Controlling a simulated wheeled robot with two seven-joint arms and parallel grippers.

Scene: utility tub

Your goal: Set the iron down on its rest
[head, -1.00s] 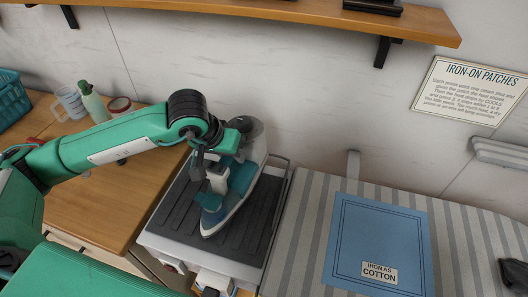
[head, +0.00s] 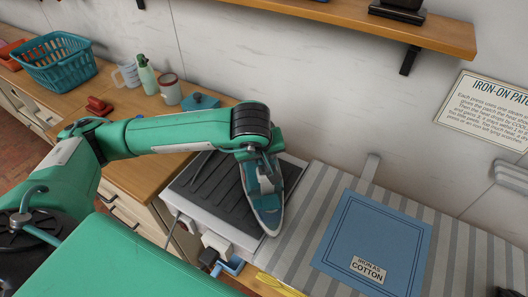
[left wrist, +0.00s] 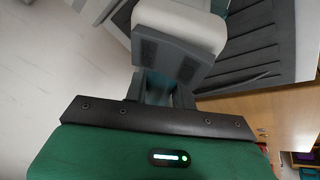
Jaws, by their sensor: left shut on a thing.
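The iron (head: 267,205), teal and pale grey, is in the head view at the right edge of its rest, its tip pointing to the front. The rest (head: 205,195) is a dark ribbed pad on a white base, left of the striped board. My left gripper (head: 262,168) is shut on the iron's handle from above. In the left wrist view, the gripper (left wrist: 168,75) is at a pale rounded part of the iron (left wrist: 180,22), with the ribbed rest (left wrist: 262,50) beyond. Whether the iron's sole touches the rest is hidden. My right gripper is not in view.
The striped board (head: 305,215) with a blue cloth (head: 372,240) adjoins the rest on the right. A shelf (head: 330,15) overhangs the back wall.

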